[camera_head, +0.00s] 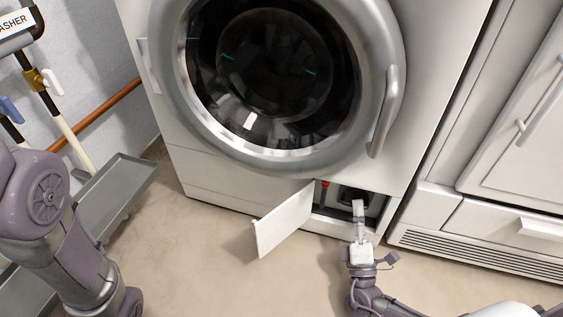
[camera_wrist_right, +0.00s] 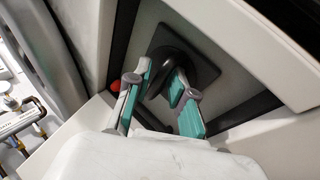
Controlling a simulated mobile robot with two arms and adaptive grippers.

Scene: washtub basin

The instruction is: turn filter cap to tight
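The filter cap (camera_head: 347,194) is a dark round knob inside the small open compartment at the washer's lower right. In the right wrist view the black cap (camera_wrist_right: 171,58) shows a raised grip bar on a dark square plate. My right gripper (camera_head: 358,206) reaches into the compartment from the front. In the wrist view its teal-padded fingers (camera_wrist_right: 160,80) lie on either side of the grip bar, their tips seeming to touch it. The cap is partly hidden by the fingers. My left arm shows at the left, but its gripper is out of view.
The washer (camera_head: 225,185) stands ahead, its round door shut. The white filter flap (camera_head: 284,219) hangs open left of the compartment. A small red part (camera_head: 325,184) sits beside the cap. A white cabinet (camera_head: 490,222) is at the right, a grey tray (camera_head: 117,193) at the left. Floor in front is clear.

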